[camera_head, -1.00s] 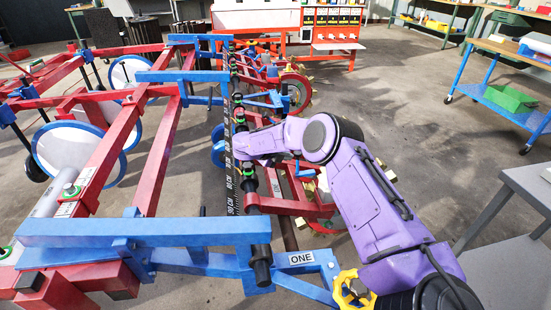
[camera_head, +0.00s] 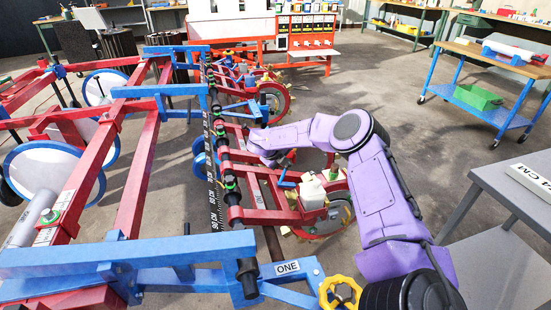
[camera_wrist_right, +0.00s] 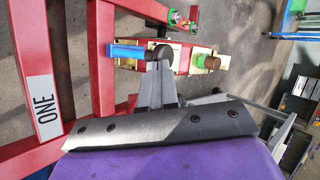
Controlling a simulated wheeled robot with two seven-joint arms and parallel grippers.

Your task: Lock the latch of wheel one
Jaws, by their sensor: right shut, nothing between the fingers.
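The wheel one unit (camera_head: 325,222), with a red rim, stands at the end of red arms, near the blue bracket with the "ONE" label (camera_head: 288,267). Another "ONE" label (camera_wrist_right: 44,107) is on a red bar in the right wrist view. My right gripper (camera_head: 278,160) is above the red arms, its fingertips partly hidden by my purple arm. In the right wrist view the gripper (camera_wrist_right: 157,72) is shut and empty, close to a small blue lever (camera_wrist_right: 127,52) with a dark round end, probably the latch. I cannot tell whether they touch. My left gripper is not in view.
The red and blue planter frame (camera_head: 130,150) fills the left side. A blue cart (camera_head: 500,110) with a green bin and a grey table (camera_head: 500,190) stand at the right. A yellow knob (camera_head: 340,292) is at the bottom. Bare floor lies between planter and cart.

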